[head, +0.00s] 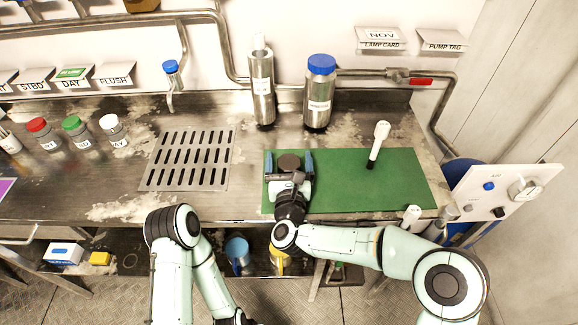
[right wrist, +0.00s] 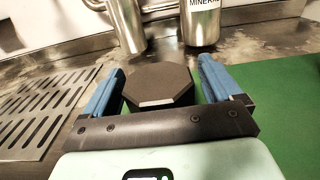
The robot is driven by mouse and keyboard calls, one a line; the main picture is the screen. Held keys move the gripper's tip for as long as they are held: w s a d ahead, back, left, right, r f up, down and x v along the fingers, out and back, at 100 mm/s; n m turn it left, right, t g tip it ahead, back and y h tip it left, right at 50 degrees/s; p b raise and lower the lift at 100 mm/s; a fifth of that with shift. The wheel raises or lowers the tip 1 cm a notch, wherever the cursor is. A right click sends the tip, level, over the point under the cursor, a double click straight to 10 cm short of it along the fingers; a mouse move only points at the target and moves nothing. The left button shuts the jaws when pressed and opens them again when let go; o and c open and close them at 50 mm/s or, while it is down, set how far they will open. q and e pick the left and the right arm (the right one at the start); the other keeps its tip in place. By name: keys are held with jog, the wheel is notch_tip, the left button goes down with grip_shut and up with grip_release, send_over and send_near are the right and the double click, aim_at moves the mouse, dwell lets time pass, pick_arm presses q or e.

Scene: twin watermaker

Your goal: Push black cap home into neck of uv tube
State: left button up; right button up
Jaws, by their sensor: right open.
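The black cap (head: 289,162), a dark octagonal disc, sits at the left end of the green mat. It also shows in the right wrist view (right wrist: 158,82). My right gripper (head: 290,157) is open, with one blue finger on each side of the cap. In the right wrist view a gap shows at the right finger; contact at the left is unclear. A tall silver cylinder with a narrow pale top (head: 261,88), perhaps the uv tube, stands upright behind the mat. Its label is unreadable. My left arm is folded at the bottom; its gripper is out of view.
A silver bottle with a blue cap (head: 319,95) stands beside the cylinder. A white tool with a dark end (head: 378,143) is on the green mat (head: 410,185). A slotted drain (head: 187,160) lies left. Several small jars stand further left. The mat's right side is clear.

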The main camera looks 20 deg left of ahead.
aim_at(289, 156)
jog(key=shift+w+a, duration=0.1)
jog(key=shift+w, duration=0.15)
jog(key=c, duration=1)
jog(key=shift+c, duration=0.2)
notch_tip(289, 156, up, 20)
jog(key=p, duration=0.1)
jog(key=shift+p, duration=0.3)
jog(key=shift+o, duration=0.7)
